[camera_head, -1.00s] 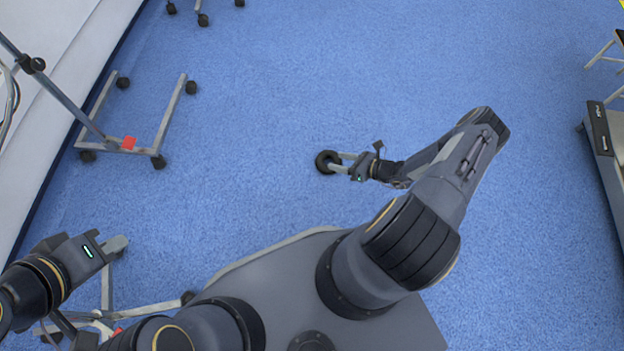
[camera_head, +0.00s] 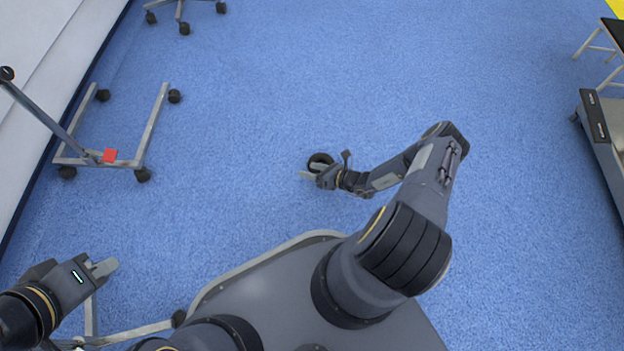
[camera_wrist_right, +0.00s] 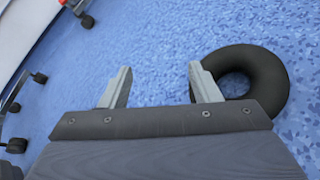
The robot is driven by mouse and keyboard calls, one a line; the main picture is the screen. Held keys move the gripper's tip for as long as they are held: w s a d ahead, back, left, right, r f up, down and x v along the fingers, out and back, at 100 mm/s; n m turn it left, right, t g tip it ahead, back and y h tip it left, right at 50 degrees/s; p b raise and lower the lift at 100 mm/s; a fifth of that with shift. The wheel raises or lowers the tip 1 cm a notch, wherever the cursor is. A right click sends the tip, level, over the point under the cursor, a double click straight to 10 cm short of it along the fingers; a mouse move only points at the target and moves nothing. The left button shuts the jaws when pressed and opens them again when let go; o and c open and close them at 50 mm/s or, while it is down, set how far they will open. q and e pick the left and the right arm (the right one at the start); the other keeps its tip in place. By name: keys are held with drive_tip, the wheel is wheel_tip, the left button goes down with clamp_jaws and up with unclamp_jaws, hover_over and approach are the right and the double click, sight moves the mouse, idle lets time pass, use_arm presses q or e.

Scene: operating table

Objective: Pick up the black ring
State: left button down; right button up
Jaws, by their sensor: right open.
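The black ring (camera_head: 321,155) lies on the blue floor in front of my base. It also shows in the right wrist view (camera_wrist_right: 272,82), to the right of my right gripper's fingers. My right gripper (camera_head: 307,173) is open, and nothing sits between its fingers (camera_wrist_right: 157,85). In the wrist view its right finger covers part of the ring's left edge; I cannot tell whether they touch. My left gripper (camera_head: 104,267) is at the lower left, well away from the ring. Its finger gap is not clear.
A wheeled metal stand (camera_head: 122,162) with a red tag is at the left, near the white wall. Another wheeled base (camera_head: 180,14) is at the top left. A table-like unit (camera_head: 606,135) stands at the right edge. The floor around the ring is clear.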

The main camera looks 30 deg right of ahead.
clamp_jaws()
drive_tip(key=c, duration=1.2)
unclamp_jaws()
drive_tip(key=o, duration=1.2)
drive_tip(key=shift+s+d+r, duration=0.1)
drive_tip(key=shift+s, duration=0.05)
drive_tip(key=shift+s+d+r+p, duration=0.15)
drive_tip(key=shift+s+p, duration=0.05)
drive_tip(key=shift+p, duration=0.1)
drive_tip(key=p+v, duration=0.2)
drive_tip(key=v, duration=0.4)
drive_tip(key=shift+s+a+p, duration=0.15)
drive_tip(key=shift+a+p, duration=0.05)
drive_tip(key=shift+p, duration=0.2)
drive_tip(key=shift+s+d, duration=0.25)
drive_tip(key=shift+s, duration=0.2)
